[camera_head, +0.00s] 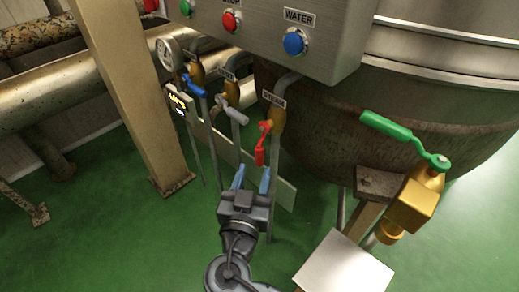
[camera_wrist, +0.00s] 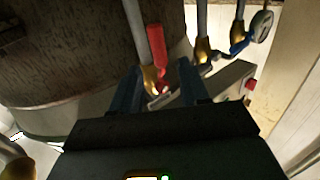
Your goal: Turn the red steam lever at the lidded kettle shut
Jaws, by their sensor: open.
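The red steam lever (camera_head: 262,143) hangs down from a brass valve on a grey pipe, below a STEAM label (camera_head: 273,99). In the wrist view the red lever (camera_wrist: 157,56) shows ahead of the fingers, near the middle. The kettle (camera_head: 330,125) is the large dark vessel behind it; its top is cut off in the head view. My gripper (camera_head: 251,176) is open and empty, just below the lever and apart from it. In the wrist view my gripper's blue fingers (camera_wrist: 161,88) stand on either side of the valve area.
A grey lever (camera_head: 230,108) and a blue lever (camera_head: 194,86) sit on pipes to the left. A control box (camera_head: 290,65) hangs above. A green-handled brass valve (camera_head: 415,195) juts out at right. A beige post (camera_head: 125,90) stands at left. Green floor is open between.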

